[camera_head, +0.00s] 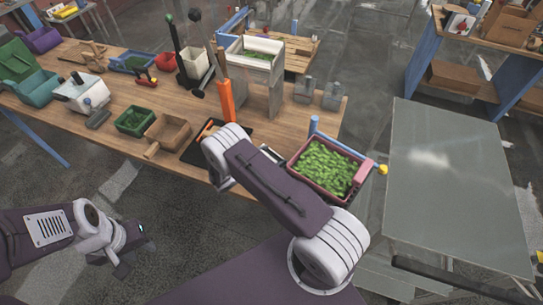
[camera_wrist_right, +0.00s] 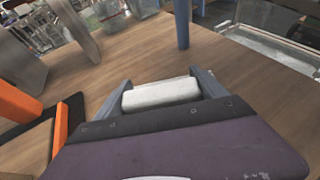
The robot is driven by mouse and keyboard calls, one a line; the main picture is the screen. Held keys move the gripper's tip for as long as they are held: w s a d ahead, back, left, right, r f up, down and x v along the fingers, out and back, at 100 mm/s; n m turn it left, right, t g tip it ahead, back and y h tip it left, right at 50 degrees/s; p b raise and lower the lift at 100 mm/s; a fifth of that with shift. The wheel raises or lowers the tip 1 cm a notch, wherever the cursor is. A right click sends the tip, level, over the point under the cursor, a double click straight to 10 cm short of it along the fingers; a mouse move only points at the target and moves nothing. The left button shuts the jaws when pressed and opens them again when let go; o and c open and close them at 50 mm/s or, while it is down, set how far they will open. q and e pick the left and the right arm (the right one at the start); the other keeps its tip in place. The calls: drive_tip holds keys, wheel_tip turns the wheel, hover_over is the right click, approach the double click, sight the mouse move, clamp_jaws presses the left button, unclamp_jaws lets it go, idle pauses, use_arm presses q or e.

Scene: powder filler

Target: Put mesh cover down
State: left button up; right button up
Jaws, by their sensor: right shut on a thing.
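My right gripper (camera_wrist_right: 161,84) is shut on a short white piece (camera_wrist_right: 160,94), which lies crosswise between its two grey fingers, low over the wooden table. No mesh shows on this piece, so I cannot tell whether it is the mesh cover or part of it. In the head view my right arm hides most of the right gripper and what it holds, left of a pink bin (camera_head: 291,169) full of green pieces. My left gripper (camera_head: 134,250) is empty, its fingers apart, in front of the table.
A grey table (camera_head: 455,175) with a bare top stands at right.

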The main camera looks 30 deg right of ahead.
drive_tip(key=shift+f, duration=0.2)
drive_tip(key=o, duration=1.3)
drive_tip(key=shift+r, duration=0.1)
drive_tip(key=shift+r, duration=0.25)
drive_tip(key=b+v, duration=0.2)
drive_tip(key=v, duration=0.9)
drive_tip(key=shift+a+f+b, duration=0.1)
drive_tip(key=shift+f+b, duration=0.1)
drive_tip(key=shift+b, duration=0.1)
drive_tip(key=shift+s+a+r, duration=0.15)
drive_tip(key=shift+a+r, duration=0.05)
drive_tip(key=shift+a, duration=0.15)
